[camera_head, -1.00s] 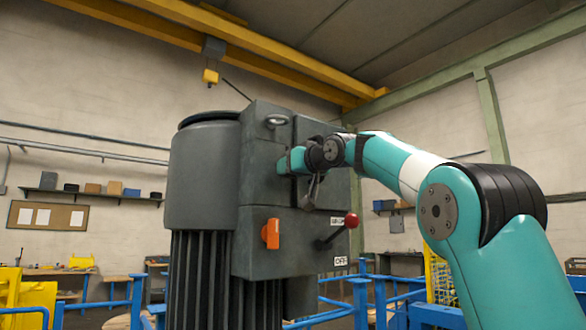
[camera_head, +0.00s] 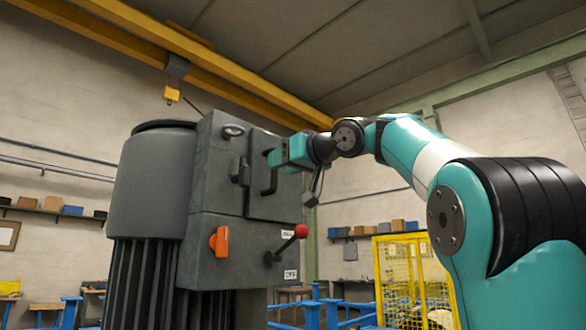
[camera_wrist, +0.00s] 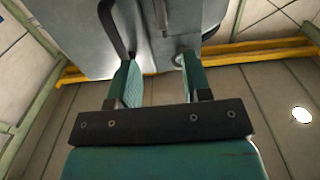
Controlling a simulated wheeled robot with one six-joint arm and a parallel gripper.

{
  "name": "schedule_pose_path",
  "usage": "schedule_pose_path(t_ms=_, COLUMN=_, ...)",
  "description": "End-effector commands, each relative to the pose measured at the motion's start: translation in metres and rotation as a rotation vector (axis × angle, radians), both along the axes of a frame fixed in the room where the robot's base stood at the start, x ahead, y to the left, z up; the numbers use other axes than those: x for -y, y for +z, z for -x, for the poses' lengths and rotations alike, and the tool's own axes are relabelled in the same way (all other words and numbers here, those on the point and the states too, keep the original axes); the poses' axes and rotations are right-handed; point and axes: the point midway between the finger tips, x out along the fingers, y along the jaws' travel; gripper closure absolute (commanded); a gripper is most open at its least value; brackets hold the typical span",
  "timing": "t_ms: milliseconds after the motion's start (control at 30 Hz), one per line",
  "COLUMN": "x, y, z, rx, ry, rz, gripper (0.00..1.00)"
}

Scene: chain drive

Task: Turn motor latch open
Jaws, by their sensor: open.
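The grey motor (camera_head: 150,190) stands left of centre in the head view, with a box on its side. A black latch (camera_head: 243,172) sits at the left edge of the box's upper door (camera_head: 285,199), which looks shut. A black bar handle (camera_head: 270,178) is on that door. My gripper (camera_head: 275,157) is at the upper part of the door, close to the handle. Contact cannot be told. In the wrist view my gripper (camera_wrist: 162,78) is open, with nothing between its teal fingers. The handle (camera_wrist: 113,30) lies beyond the left finger, and the latch (camera_wrist: 161,16) lies ahead between the fingers.
Below the door are an orange switch (camera_head: 219,242) and a red-knobbed lever (camera_head: 300,231) near an OFF label (camera_head: 291,274). Blue railings (camera_head: 330,312) and a yellow cage (camera_head: 408,280) stand behind. An overhead yellow beam (camera_head: 205,79) is well above.

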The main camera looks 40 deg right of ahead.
Motion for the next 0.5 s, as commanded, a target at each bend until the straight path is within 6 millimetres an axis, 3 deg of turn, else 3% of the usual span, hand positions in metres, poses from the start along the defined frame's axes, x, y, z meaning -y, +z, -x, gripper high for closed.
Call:
schedule_pose_path(t_ms=200, x=0.002, y=0.0, z=0.022, rx=0.001, ry=-0.001, rz=0.0, gripper=0.55)
schedule_pose_path(t_ms=500, x=0.001, y=0.0, z=0.026, rx=0.0, ry=0.001, rz=0.0, gripper=0.55)
